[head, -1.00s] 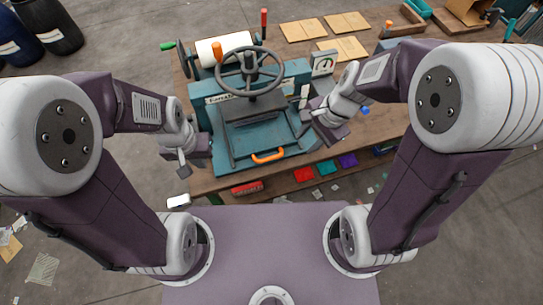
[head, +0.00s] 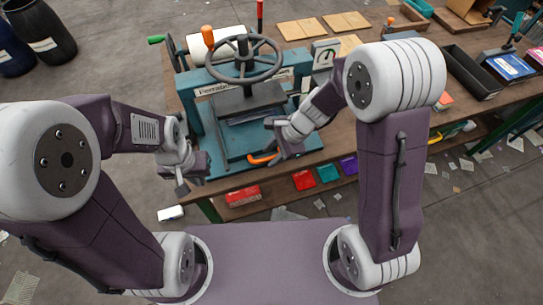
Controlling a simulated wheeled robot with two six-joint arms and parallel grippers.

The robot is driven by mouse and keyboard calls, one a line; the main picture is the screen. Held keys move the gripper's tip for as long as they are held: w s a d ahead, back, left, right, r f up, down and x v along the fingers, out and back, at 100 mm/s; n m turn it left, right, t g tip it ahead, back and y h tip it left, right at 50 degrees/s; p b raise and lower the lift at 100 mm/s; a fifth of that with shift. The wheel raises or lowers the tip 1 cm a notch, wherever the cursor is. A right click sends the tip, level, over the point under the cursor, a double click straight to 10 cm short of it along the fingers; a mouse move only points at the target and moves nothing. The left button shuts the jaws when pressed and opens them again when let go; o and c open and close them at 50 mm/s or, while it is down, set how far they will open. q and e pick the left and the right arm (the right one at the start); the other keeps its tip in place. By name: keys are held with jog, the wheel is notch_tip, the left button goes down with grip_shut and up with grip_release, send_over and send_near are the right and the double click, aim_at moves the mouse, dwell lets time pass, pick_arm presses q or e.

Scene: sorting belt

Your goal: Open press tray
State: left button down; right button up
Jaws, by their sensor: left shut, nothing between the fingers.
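The teal press (head: 203,84) stands on the wooden bench, with a black handwheel (head: 245,72) on top. Its tray (head: 232,168) is at the front, low on the press, with an orange handle (head: 258,159) on its front edge. My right gripper (head: 276,158) is at the right end of this handle and covers part of it. I cannot tell whether its fingers are around the handle or just beside it. My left gripper (head: 181,190) is shut and empty, left of the press near the bench's front edge.
Red (head: 304,180), teal (head: 327,173) and purple (head: 348,164) blocks lie on a shelf below the bench's front edge. A red box (head: 243,195) lies below the tray. A black tray (head: 472,73) is on the bench at right. A white roll (head: 214,43) is behind the press.

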jog(key=shift+a+f, duration=0.1)
jog(key=shift+f, duration=0.05)
grip_shut()
dwell(1.4)
